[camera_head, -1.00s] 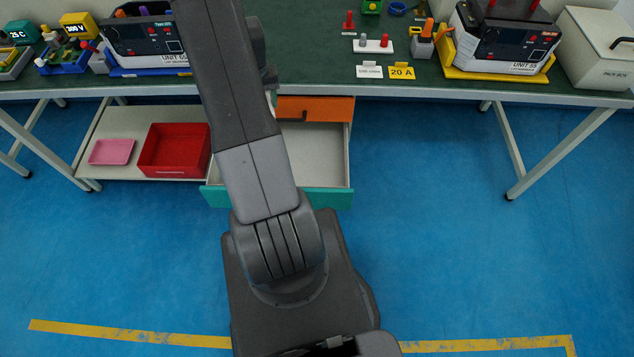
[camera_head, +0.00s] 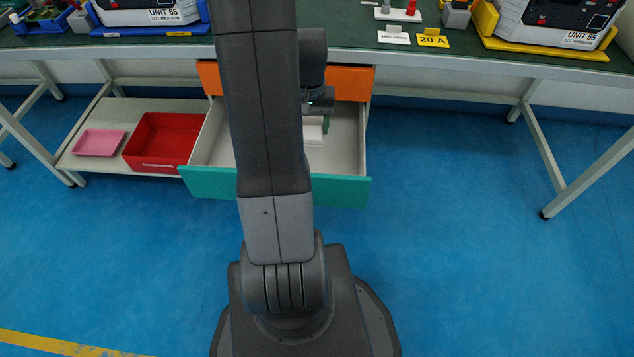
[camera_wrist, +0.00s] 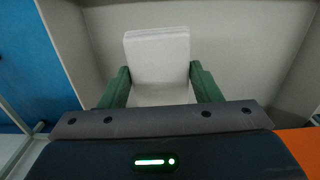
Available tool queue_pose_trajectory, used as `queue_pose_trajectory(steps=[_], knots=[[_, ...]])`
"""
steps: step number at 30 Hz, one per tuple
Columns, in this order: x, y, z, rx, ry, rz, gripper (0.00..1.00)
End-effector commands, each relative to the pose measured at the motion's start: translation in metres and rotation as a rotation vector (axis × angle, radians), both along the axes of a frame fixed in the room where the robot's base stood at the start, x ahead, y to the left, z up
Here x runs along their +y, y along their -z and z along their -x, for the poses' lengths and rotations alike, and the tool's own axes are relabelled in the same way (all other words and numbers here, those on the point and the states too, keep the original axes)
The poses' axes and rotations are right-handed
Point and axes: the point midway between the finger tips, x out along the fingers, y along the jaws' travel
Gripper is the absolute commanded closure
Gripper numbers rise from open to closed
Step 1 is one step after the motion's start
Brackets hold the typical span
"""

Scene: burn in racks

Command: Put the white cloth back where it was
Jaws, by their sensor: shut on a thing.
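The white cloth (camera_wrist: 157,50) is a folded block between the two green fingers of my gripper (camera_wrist: 159,72) in the wrist view. The fingers are shut on its sides. In the head view the cloth (camera_head: 312,134) shows small beside my arm, at or above the floor of the open drawer with the teal front (camera_head: 335,189). My gripper (camera_head: 318,122) is inside the drawer's outline, partly hidden by my arm. I cannot tell whether the cloth touches the drawer floor. The drawer looks otherwise empty where it shows.
An orange drawer front (camera_head: 350,83) sits above the open drawer. A red bin (camera_head: 165,140) and a pink tray (camera_head: 99,143) stand on the shelf (camera_head: 112,114) to the left. The green worktop (camera_head: 420,58) overhangs behind. The blue floor at right is clear.

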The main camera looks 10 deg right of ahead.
Motion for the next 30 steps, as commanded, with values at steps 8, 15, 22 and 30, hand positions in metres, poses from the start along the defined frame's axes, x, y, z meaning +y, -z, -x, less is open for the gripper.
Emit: queue_pose_trajectory(steps=[8,15,22,30], knots=[[-0.012,0.030,0.015,-0.001,0.032,0.000,0.64],[-0.013,0.062,0.018,0.004,0.037,0.000,0.64],[-0.013,0.092,0.017,0.002,0.037,0.000,0.64],[-0.013,0.123,0.017,0.002,0.037,0.000,0.64]])
